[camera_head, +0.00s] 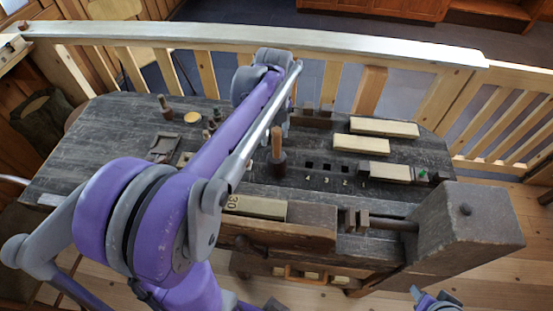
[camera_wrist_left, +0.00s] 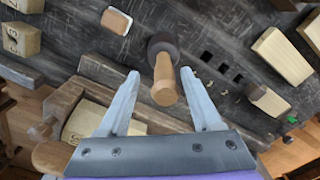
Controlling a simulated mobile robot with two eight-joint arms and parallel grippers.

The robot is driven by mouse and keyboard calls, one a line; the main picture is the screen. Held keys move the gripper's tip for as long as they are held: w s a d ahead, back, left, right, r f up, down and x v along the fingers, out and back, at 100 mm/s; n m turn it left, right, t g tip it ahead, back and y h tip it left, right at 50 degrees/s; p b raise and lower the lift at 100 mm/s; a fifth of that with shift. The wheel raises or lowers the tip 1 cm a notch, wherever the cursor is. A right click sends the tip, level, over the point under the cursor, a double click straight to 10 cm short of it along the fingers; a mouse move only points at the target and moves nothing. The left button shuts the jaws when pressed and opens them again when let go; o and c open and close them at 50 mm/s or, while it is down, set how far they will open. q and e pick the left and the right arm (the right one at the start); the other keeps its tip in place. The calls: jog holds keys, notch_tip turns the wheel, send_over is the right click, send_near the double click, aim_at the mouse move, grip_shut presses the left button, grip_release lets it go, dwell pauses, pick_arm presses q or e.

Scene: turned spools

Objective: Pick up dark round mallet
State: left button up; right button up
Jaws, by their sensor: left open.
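The dark round mallet stands on the dark workbench (camera_head: 110,125) with its dark head down and its pale wooden handle (camera_head: 277,143) pointing up. In the left wrist view the mallet handle (camera_wrist_left: 165,82) points toward the camera, with the dark head (camera_wrist_left: 163,45) beyond it. My left gripper (camera_wrist_left: 160,73) is open, its two pale fingers on either side of the handle in the picture; the gap in depth is hard to tell. In the head view my purple arm hides much of the left gripper. A small purple and grey part of my right arm (camera_head: 437,301) shows at the bottom edge; its jaws are unclear.
Pale wooden blocks (camera_head: 388,127) lie right of the mallet, beside several square holes in the bench. A vise (camera_head: 470,225) juts out at the right front. A wooden railing (camera_head: 250,36) runs behind. Another small pegged item (camera_head: 165,106) stands at the left back.

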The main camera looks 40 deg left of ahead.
aim_at(277, 146)
pick_arm(q)
jog(key=shift+w+d+f, duration=0.1)
jog(key=shift+d+f, duration=0.05)
jog(key=shift+f, duration=1.25)
jog(key=shift+w+d+f, duration=0.1)
jog(key=shift+f, duration=1.25)
grip_shut()
